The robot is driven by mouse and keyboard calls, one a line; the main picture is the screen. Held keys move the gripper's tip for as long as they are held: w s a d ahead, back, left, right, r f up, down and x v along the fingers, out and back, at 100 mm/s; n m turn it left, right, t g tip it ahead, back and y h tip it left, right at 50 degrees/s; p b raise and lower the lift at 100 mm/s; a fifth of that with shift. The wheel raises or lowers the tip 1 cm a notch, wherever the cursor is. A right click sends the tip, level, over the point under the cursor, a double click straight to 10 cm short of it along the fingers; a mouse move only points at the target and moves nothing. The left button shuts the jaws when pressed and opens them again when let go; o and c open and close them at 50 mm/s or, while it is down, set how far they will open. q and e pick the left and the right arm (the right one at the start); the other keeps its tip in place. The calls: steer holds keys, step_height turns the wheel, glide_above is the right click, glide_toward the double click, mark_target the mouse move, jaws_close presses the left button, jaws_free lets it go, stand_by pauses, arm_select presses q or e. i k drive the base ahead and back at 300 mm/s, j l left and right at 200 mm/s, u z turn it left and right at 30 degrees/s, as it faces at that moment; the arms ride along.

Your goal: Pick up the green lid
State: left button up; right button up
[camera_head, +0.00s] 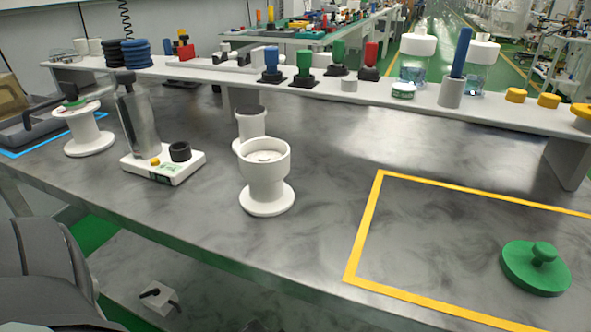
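The green lid (522,270) is a round flat disc with a small knob on top. It lies flat on the grey marbled table (330,170), knob up, at the lower right. It sits inside the area marked by yellow tape (366,225). Nothing touches or covers it. Neither of my grippers can be made out in the head view.
A white canister (266,185) stands left of the tape, with another behind it. A white device (165,165) with a grey cylinder stands further left. A raised white shelf (330,88) bearing coloured items crosses the back. The tabletop around the lid is clear.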

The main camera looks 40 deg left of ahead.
mark_target(537, 268)
steer(key=u, duration=1.35)
steer(key=k+l+z, duration=0.15)
steer(key=z, duration=1.1)
steer(key=k+l+u, duration=0.1)
steer(key=k, duration=0.25)
